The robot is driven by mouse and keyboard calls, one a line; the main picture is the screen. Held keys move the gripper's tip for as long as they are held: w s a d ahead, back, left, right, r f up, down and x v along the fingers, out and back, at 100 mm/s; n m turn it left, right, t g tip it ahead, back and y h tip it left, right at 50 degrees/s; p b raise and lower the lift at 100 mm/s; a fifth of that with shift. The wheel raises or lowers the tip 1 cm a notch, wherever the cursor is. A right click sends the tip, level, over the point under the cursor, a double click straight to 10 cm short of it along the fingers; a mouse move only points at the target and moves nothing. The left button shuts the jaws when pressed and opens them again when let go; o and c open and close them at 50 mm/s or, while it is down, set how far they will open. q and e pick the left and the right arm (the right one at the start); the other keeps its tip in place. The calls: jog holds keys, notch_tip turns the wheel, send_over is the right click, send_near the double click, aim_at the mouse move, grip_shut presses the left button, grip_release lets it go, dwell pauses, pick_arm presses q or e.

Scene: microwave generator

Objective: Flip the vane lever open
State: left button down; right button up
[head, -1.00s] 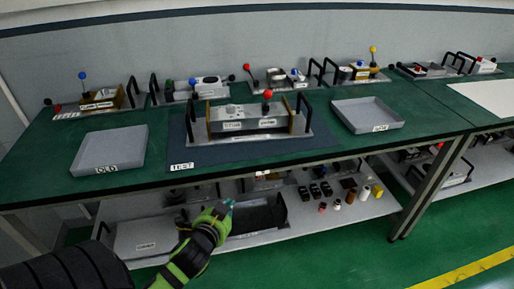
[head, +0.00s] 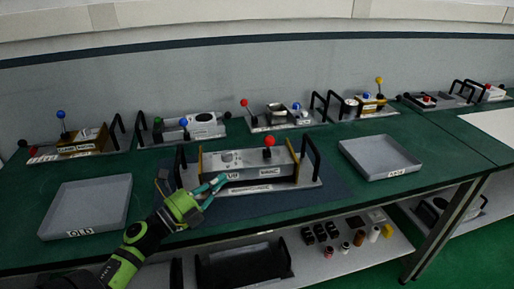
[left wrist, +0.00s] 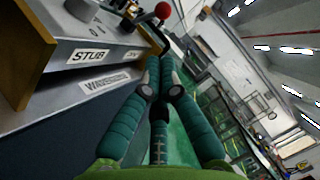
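The waveguide unit (head: 248,171) stands on the dark mat, with labels reading STUB and, apparently, VANE on its front. The vane lever's red ball (head: 269,141) stands up above the right part of the unit. The red ball also shows at the top of the left wrist view (left wrist: 162,10), beyond my fingertips. My left gripper (head: 217,184) is in front of the unit's left part, near the STUB label, which it partly covers. In the left wrist view its teal fingers (left wrist: 161,66) meet at the tips with nothing visible between them. My right gripper is not in view.
A grey OLD tray (head: 86,207) lies at the left and another grey tray (head: 380,158) at the right. Black handles (head: 312,155) stand at the unit's ends. Several lever devices line the back wall. A lower shelf (head: 330,262) holds small parts.

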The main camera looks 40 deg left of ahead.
aim_at(269, 146)
pick_arm(q)
jog(key=p+x, duration=0.4)
jog(key=x, duration=1)
jog(key=shift+p, duration=0.4)
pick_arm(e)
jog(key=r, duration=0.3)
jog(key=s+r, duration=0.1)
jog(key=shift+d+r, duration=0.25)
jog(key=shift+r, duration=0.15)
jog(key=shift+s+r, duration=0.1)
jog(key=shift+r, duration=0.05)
pick_arm(q)
jog(key=shift+w+r+n+p, duration=0.15)
jog(key=shift+n+p, duration=0.25)
jog(key=shift+p, duration=0.2)
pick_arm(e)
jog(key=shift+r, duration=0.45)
